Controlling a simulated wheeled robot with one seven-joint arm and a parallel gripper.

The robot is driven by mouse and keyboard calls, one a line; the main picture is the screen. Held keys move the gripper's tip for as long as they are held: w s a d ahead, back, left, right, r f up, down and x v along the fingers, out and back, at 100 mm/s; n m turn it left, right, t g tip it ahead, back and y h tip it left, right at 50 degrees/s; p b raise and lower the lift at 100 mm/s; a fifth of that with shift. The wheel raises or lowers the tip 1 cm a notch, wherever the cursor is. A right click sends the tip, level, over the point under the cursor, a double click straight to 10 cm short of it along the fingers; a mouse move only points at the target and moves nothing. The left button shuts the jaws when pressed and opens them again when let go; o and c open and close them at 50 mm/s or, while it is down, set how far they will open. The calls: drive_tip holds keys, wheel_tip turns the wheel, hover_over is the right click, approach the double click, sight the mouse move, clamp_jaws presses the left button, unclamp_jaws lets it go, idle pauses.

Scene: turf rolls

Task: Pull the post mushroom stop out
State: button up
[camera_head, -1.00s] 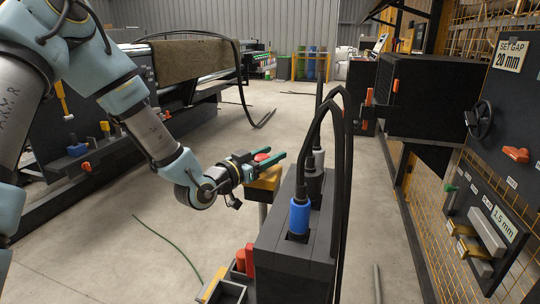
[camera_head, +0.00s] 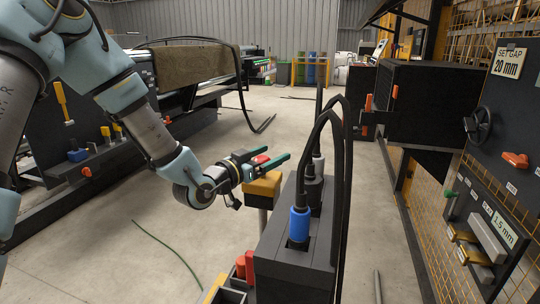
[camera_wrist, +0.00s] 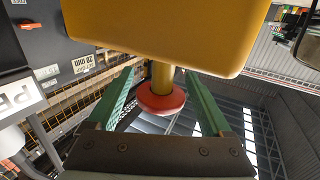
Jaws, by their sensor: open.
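The post mushroom stop is a red disc-shaped head on a yellow stem, joined to a yellow box. The red head (camera_head: 260,160) shows in the head view above the yellow box (camera_head: 263,188), which stands on a pale post (camera_head: 263,222). In the wrist view the red head (camera_wrist: 161,98) hangs below the yellow box (camera_wrist: 165,35). My gripper (camera_head: 277,155) is open, with its green fingers on either side of the head and stem. In the wrist view gaps show between the head and both fingers. The head view partly hides the head behind the gripper.
A dark block with a blue connector (camera_head: 299,222) and thick black cables (camera_head: 339,150) stands close on the right. A dark panel (camera_head: 512,125) with a handwheel is farther right. A green hose (camera_head: 165,243) lies on the floor at left. Open floor lies behind.

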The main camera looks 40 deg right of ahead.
drive_tip(key=s+a+b, duration=0.1)
drive_tip(key=a, duration=0.9)
drive_tip(key=shift+s+a, duration=0.15)
drive_tip(key=shift+a, duration=0.25)
drive_tip(key=w+a+f+n+t+y, duration=0.35)
drive_tip(key=w+a+f+y, duration=0.35)
drive_tip(key=w+a, duration=0.35)
drive_tip(key=w+a+f+n+y, duration=0.1)
drive_tip(key=a+n+y, duration=0.25)
drive_tip(key=a, duration=0.45)
drive_tip(key=w+a+f+n+y, duration=0.15)
drive_tip(key=a+y, duration=0.25)
drive_tip(key=a, duration=0.5)
drive_tip(key=s+a+r+n+g+y, duration=0.35)
drive_tip(key=s+a+n, duration=0.4)
drive_tip(key=a, duration=0.55)
wheel_tip(320, 180, up, 14)
drive_tip(key=s+p, duration=0.1)
drive_tip(key=p, duration=1.3)
drive_tip(key=shift+r+m+g+p, duration=0.25)
drive_tip(key=shift+m+g+p, duration=0.05)
